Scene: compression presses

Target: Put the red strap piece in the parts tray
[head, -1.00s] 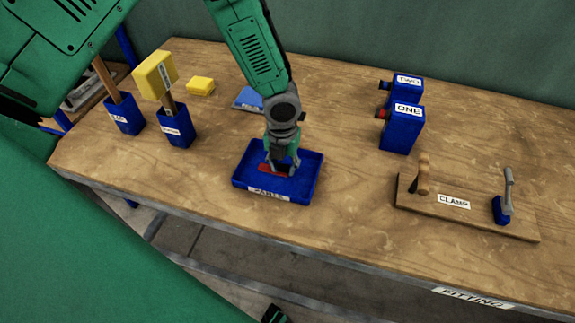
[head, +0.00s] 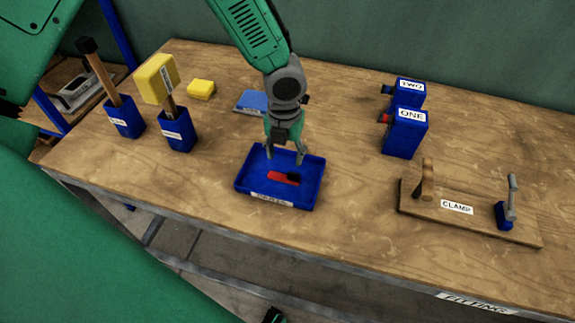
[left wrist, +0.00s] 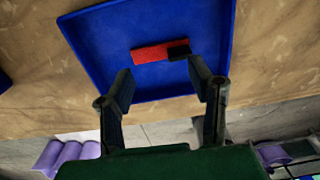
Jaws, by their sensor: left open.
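The red strap piece (head: 281,178), red with a black end, lies flat on the floor of the blue parts tray (head: 262,197). In the left wrist view the strap piece (left wrist: 160,52) lies inside the tray (left wrist: 100,42), apart from the fingers. My left gripper (head: 286,160) is open and empty just above the tray, over the strap piece. In the left wrist view its two fingertips (left wrist: 160,82) are spread wide.
Blue boxes marked ONE (head: 405,133) and TWO (head: 411,88) stand to the right. A CLAMP board (head: 470,215) lies at the front right. Blue holders with a hammer (head: 122,118) and a yellow mallet (head: 157,78) stand left. Bare bench lies between the tray and the clamp board.

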